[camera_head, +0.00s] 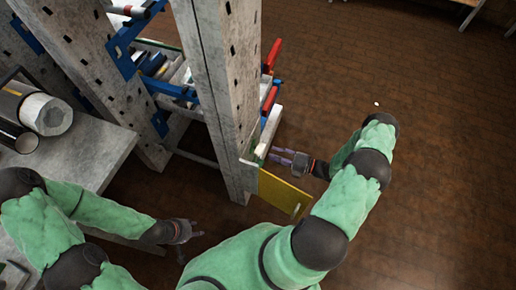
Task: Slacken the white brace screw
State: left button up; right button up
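A white bar-like part (268,132) stands beside the grey perforated post (222,90), just above a yellow plate (283,192). I cannot tell whether it is the brace, and no white brace screw can be made out at this size. My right gripper (272,154) points left at the lower end of the white part, close to the post. Its two fingers look apart; contact with anything cannot be told. My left gripper (190,246) hangs low over the floor left of the yellow plate, with its fingers apart and empty.
A grey bench (95,150) with metal cylinders (46,114) is at the left. Racks with blue brackets (125,45) and red-handled items (271,55) stand behind the post. A tiny white object (376,103) shows over the brown floor, which is open at right.

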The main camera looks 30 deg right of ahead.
aim_at(260, 148)
jog(key=shift+x, duration=3.7)
grip_shut()
